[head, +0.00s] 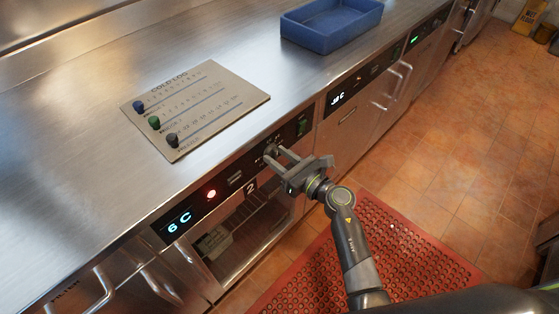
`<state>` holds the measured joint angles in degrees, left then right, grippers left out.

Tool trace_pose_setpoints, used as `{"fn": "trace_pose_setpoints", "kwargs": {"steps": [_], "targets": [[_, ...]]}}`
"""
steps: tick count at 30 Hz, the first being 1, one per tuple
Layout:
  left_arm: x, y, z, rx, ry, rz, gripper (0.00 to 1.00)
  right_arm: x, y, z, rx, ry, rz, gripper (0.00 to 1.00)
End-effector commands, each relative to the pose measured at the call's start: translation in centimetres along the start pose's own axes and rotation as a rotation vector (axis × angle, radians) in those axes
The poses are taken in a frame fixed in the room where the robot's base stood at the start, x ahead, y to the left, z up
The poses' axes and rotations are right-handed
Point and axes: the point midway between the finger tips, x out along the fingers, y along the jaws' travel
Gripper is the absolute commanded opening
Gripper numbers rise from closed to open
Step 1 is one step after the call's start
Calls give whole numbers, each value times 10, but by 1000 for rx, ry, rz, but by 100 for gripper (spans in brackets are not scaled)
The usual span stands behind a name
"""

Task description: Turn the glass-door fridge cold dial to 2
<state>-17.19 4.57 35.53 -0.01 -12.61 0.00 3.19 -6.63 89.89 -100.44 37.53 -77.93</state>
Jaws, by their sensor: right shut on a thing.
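The glass-door fridge (236,226) is under the steel counter, with a "2" label at the top of its door. Its control strip has a blue "6 C" display (179,221) and a lit red light (211,194). The cold dial (270,150) is near the right end of the strip. My right gripper (274,156) reaches in from the lower right and is shut on the dial. The dial's markings are too small to read, and the fingers partly cover it. My left gripper is not in view.
A "COLD LOG" board (195,108) with blue, green and dark sliders lies on the counter (95,125). A blue tray (331,24) stands farther back. Another unit with a white display (344,97) is to the right. A red perforated mat (400,250) covers the floor.

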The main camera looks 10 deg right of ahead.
Motion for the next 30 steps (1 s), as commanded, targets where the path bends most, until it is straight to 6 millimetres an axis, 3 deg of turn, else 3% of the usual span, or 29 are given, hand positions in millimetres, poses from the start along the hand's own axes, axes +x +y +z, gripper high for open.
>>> {"fn": "trace_pose_setpoints", "kwargs": {"steps": [9, 25, 26, 30], "targets": [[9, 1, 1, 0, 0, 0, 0, -1, 0, -3, -119, 5, 1, 14], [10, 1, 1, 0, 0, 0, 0, -1, 0, -2, -142, 5, 1, 14], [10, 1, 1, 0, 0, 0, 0, -1, 0, -2, -142, 5, 1, 38], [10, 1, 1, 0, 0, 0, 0, 0, 0, -2, -142, 4, 1, 56]]}}
